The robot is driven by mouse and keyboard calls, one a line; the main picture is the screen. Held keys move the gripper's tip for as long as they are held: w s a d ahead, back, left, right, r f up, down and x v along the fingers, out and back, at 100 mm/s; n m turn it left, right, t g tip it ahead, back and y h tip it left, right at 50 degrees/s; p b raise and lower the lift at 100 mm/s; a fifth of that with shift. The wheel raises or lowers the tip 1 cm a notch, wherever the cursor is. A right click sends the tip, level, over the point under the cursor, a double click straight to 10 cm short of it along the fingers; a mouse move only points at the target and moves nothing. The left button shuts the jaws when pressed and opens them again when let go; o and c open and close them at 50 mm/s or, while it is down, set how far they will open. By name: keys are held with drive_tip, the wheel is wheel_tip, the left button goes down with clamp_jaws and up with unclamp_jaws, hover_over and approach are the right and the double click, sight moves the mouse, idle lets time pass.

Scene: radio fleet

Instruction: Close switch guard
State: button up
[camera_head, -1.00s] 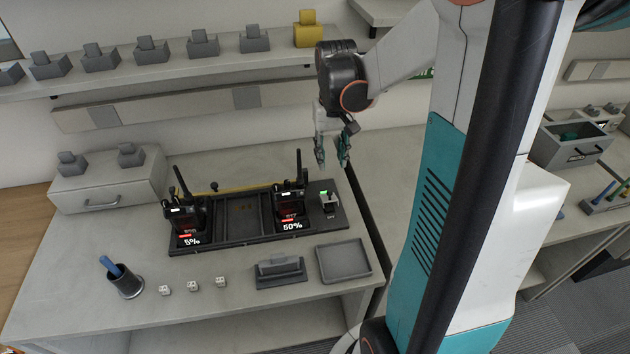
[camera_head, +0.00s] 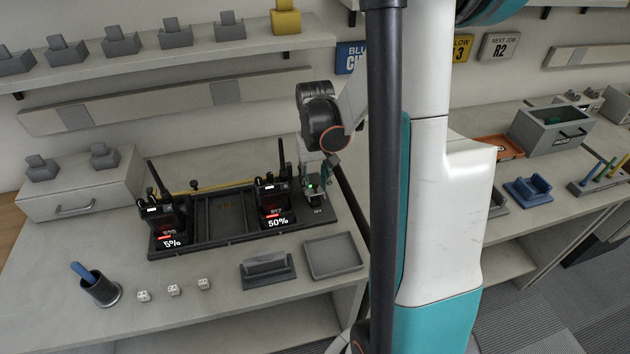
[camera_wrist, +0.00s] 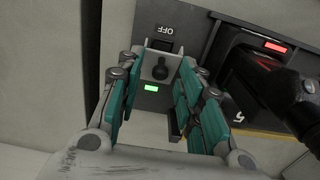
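The switch unit (camera_wrist: 158,68) sits at the right end of the dark radio tray. In the wrist view it shows a dark lever on a grey plate, an upside-down OFF label and a lit green light. In the head view my gripper largely covers the switch unit (camera_head: 317,200). My gripper (camera_wrist: 161,66) is open, with its teal-padded fingers on either side of the switch. The gripper (camera_head: 317,186) is low over the unit in the head view. A dark piece (camera_wrist: 175,128) shows between the fingers; I cannot tell whether it is the guard. Contact is unclear.
Two radios stand in the tray, one reading 5% (camera_head: 165,222) and one reading 50% (camera_head: 272,198), close left of my gripper. An empty grey tray (camera_head: 334,274) and a grey holder (camera_head: 267,270) lie in front. A shelf (camera_head: 140,65) runs behind.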

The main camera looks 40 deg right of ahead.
clamp_jaws()
drive_tip(key=shift+s+a+f+t+h+b, duration=0.25)
drive_tip(key=shift+s+f+t+h+b, duration=0.1)
drive_tip(key=shift+s+t, duration=0.15)
drive_tip(key=shift+s+a+f+b, duration=0.15)
drive_tip(key=shift+s+f+b, duration=0.2)
drive_tip(key=shift+f, duration=0.2)
drive_tip(key=shift+s+a+f+b, duration=0.1)
drive_tip(key=shift+s+f+b, duration=0.1)
drive_tip(key=shift+f+b, duration=0.25)
drive_tip(key=shift+s+a+f, duration=0.15)
drive_tip(key=shift+s+f, duration=0.1)
